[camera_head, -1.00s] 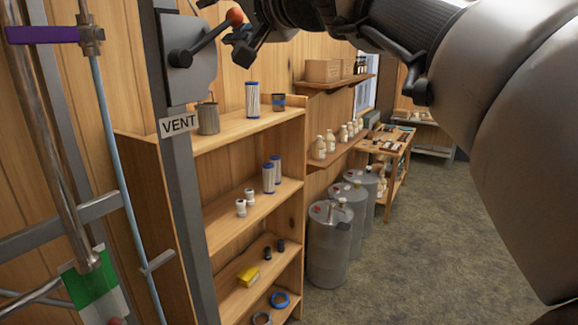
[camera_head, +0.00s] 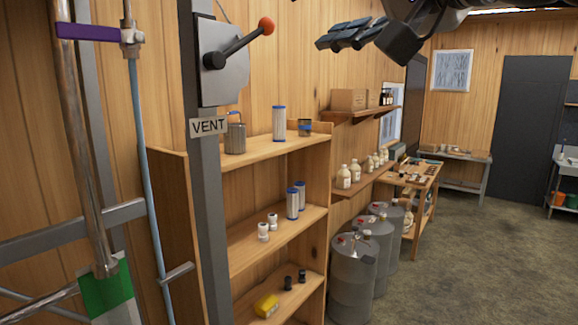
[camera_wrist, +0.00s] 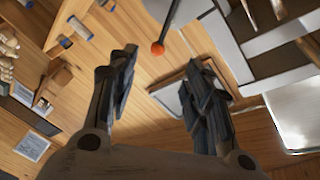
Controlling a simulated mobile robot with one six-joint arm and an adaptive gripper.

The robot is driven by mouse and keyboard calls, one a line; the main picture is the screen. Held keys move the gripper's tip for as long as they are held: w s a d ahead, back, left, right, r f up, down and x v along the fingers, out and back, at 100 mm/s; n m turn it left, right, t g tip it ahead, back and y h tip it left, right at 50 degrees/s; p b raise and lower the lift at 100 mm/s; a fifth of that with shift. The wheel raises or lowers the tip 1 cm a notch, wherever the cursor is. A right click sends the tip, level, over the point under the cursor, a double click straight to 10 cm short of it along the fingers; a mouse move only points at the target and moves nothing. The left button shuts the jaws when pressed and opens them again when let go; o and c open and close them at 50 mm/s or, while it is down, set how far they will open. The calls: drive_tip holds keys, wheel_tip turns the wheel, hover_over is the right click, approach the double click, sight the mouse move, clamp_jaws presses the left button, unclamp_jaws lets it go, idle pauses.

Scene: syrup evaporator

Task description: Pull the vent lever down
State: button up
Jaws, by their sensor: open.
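The vent lever (camera_head: 240,43) is a black arm with a red-orange ball knob (camera_head: 266,26), mounted on a grey plate on a post above a VENT sign (camera_head: 208,126). The lever points up and to the right. My gripper (camera_head: 352,36) is at the top of the head view, to the right of the knob and apart from it. In the wrist view my gripper (camera_wrist: 160,88) is open and empty, and the knob (camera_wrist: 157,48) shows between and beyond the fingers. Part of the lever shows behind the knob.
A purple handle (camera_head: 86,32) on a pipe is left of the post. Wooden shelves (camera_head: 262,150) with jars and filters stand below and right of the lever. Several metal drums (camera_head: 352,270) stand on the floor. The floor at the right is clear.

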drive_tip(key=s+f+g+h+b, duration=0.1)
drive_tip(key=f+b, duration=0.2)
drive_tip(key=f, duration=0.9)
drive_tip(key=s+d+f+g+h+b, duration=0.1)
drive_tip(key=f+g+h+b, duration=0.1)
drive_tip(key=f, duration=1)
drive_tip(key=s+f+g+h+b, duration=0.1)
drive_tip(key=f+b, duration=0.4)
drive_tip(key=f, duration=0.7)
drive_tip(key=shift+s+d+g+h, duration=0.25)
drive_tip(key=shift+d+g+h, duration=0.05)
drive_tip(key=shift+g, duration=0.2)
drive_tip(key=shift+f, duration=0.1)
